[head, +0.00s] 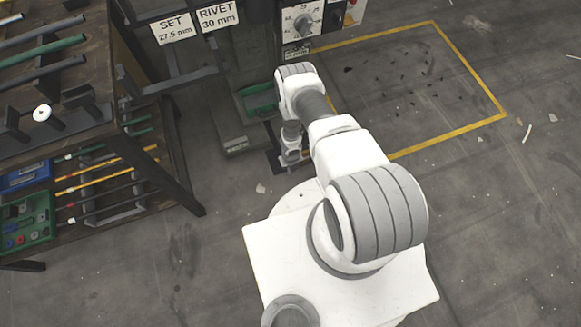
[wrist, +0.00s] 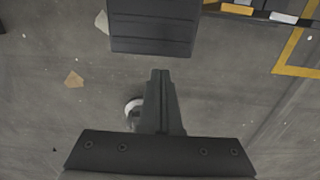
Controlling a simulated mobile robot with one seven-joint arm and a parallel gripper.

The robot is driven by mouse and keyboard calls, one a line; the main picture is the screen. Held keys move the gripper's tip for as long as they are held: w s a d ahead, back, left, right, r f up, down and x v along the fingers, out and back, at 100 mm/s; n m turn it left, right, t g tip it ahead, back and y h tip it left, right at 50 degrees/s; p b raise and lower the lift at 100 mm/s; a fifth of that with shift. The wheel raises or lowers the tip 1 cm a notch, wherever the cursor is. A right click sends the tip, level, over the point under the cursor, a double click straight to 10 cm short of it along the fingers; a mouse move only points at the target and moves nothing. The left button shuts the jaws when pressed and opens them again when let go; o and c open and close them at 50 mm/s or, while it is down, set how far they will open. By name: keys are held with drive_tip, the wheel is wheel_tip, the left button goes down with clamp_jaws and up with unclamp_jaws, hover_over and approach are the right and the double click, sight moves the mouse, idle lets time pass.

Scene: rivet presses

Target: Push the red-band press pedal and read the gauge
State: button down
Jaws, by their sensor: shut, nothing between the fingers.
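A dark grey press (head: 238,45) stands at the top middle of the head view, with a green tray (head: 258,98) on it. Its gauge dial (head: 303,22) is small, and I cannot read the needle. No red band is clear on the press. In the wrist view a dark ribbed block (wrist: 152,28), which looks like the pedal, lies at the top. My gripper (wrist: 161,75) is shut and empty, with its fingertips just below the block's edge in the picture; I cannot tell whether they touch. In the head view my arm hides most of the pedal area.
A rack (head: 85,100) with rods and bins stands at left. Signs read SET 27.5 mm (head: 173,28) and RIVET 30 mm (head: 217,14). Yellow floor lines (head: 450,133) mark an area at right. The floor there is mostly clear, with small scraps.

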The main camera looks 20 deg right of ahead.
drive_tip(key=shift+s+r+p, duration=0.2)
drive_tip(key=shift+r+p, duration=0.75)
drive_tip(key=shift+p, duration=0.2)
drive_tip(key=shift+s+r+p, duration=0.15)
drive_tip(key=shift+r+p, duration=0.75)
drive_tip(key=shift+p, duration=0.3)
drive_tip(key=shift+s+r+p, duration=0.2)
drive_tip(key=shift+r+p, duration=0.75)
drive_tip(key=shift+p, duration=0.2)
drive_tip(key=shift+r, duration=0.1)
